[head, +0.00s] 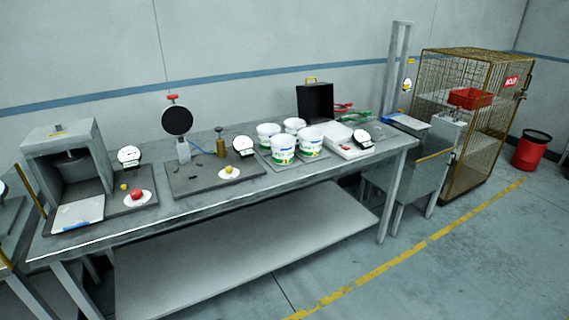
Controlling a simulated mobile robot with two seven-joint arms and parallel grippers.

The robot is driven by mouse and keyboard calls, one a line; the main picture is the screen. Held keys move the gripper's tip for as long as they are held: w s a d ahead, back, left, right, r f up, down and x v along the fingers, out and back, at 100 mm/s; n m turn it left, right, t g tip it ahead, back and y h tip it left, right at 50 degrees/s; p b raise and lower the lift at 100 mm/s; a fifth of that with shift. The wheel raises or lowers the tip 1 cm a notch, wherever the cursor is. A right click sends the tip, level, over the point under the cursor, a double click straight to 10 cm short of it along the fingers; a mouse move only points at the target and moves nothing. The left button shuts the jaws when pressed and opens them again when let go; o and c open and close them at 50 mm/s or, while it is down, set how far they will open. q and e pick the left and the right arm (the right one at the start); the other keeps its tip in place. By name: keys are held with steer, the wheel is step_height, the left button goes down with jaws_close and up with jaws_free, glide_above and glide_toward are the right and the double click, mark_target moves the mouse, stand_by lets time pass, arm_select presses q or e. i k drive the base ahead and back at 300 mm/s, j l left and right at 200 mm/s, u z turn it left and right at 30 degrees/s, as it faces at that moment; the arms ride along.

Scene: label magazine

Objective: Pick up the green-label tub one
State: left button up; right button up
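Several white tubs stand close together on the right half of the long grey workbench. The front left tub (283,150) has a green and blue label facing me. The tub to its right (310,141) also carries green and blue on its label. Behind them stand a rear left tub (267,134) and a rear right tub (294,125); their labels are mostly hidden or too small to read. The tubs look upright on a dark mat. Neither of my grippers is in view.
The bench (200,203) holds a grey box-shaped machine (72,137) at left, a black round-headed stand (177,122), a black case (315,102) behind the tubs, and a white tray (345,148) beside them. A wire cage (462,130) stands right. The floor in front is clear.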

mark_target(283, 146)
steer(key=u, duration=0.45)
steer(key=i+l+u, duration=0.15)
steer(key=l+u, duration=0.15)
steer(key=i+l+u, duration=0.1)
steer(key=l+u, duration=0.2)
steer(key=i+l+u, duration=0.1)
steer(key=l+u, duration=0.2)
steer(key=i+l+u, duration=0.1)
steer(key=l+u, duration=0.3)
steer(key=l, duration=0.7)
steer(key=l+u, duration=0.2)
steer(key=l, duration=2)
steer(key=k+l, duration=0.15)
steer(key=l, duration=1)
steer(key=i+l, duration=0.3)
steer(key=i, duration=0.15)
